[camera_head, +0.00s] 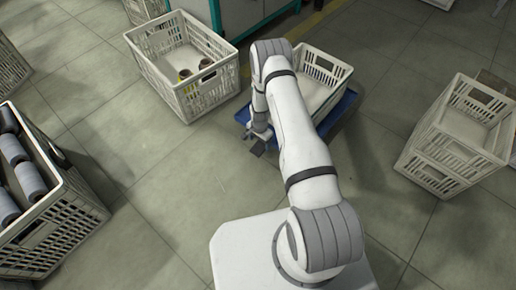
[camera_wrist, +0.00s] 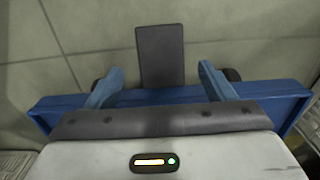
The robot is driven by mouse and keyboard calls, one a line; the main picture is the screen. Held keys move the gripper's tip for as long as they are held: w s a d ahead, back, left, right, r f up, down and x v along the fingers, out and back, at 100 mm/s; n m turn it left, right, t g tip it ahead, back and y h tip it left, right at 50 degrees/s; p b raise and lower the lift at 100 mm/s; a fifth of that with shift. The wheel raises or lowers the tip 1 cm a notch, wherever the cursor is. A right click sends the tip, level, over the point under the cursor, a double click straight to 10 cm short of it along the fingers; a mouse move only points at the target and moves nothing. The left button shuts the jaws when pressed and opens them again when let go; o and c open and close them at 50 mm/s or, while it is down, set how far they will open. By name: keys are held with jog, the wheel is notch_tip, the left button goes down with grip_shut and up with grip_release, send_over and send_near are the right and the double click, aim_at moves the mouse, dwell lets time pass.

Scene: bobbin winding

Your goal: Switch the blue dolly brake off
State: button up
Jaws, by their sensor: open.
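The blue dolly (camera_head: 346,106) stands on the floor under a white crate (camera_head: 337,68), partly hidden by my arm. Its blue edge (camera_wrist: 62,112) runs across the wrist view. A dark grey flat brake pedal (camera_wrist: 161,52) sticks out from the dolly over the floor; it also shows in the head view (camera_head: 257,148). Dark casters show in part beside it. My gripper (camera_wrist: 160,70) is open, with its two blue fingers apart on either side of the pedal's near part. Nothing is between the fingers that I can see gripped. Whether they touch the pedal cannot be told.
A white crate (camera_head: 188,100) with several bobbins stands left of the dolly. A crate of grey rolls (camera_head: 62,226) is at the left edge. Stacked white crates (camera_head: 436,172) stand at the right. The tiled floor (camera_head: 165,165) between is clear.

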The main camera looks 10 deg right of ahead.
aim_at(259, 148)
notch_tip(259, 148, down, 4)
jog(key=shift+f+b, duration=0.15)
jog(key=shift+b, duration=0.4)
jog(key=shift+c, duration=0.4)
